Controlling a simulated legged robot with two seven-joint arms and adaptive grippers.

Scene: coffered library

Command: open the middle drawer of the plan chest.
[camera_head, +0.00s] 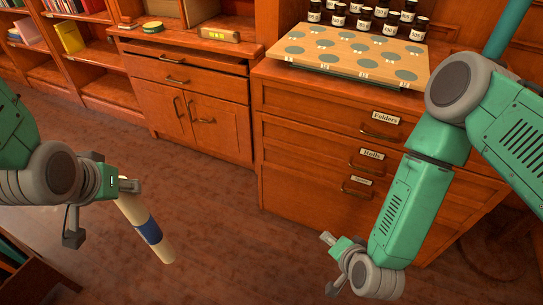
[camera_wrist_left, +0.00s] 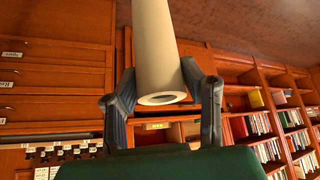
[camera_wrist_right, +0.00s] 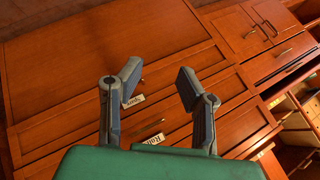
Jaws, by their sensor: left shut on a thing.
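The wooden plan chest (camera_head: 310,130) stands right of centre in the head view. Its drawers look shut, with labels and dark pull handles. The middle drawer's label (camera_head: 373,153) reads "Rolls", with its handle (camera_head: 365,170) just below. My left gripper (camera_head: 128,187) is shut on a cream tube with a blue band (camera_head: 148,230), held away from the chest at the left; the tube also shows between the fingers in the left wrist view (camera_wrist_left: 160,50). My right gripper (camera_head: 329,239) is low in front of the chest, open and empty, its fingers (camera_wrist_right: 158,78) pointing towards the drawer fronts, apart from the handles.
A spotted board (camera_head: 350,55) lies on the chest, with several dark labelled bottles (camera_head: 370,18) behind it. A cabinet (camera_head: 190,100) with doors stands to the left, and bookshelves (camera_head: 85,50) beyond. Reddish floor (camera_head: 230,220) is clear before the chest. A dark shelf edge (camera_head: 35,270) is at lower left.

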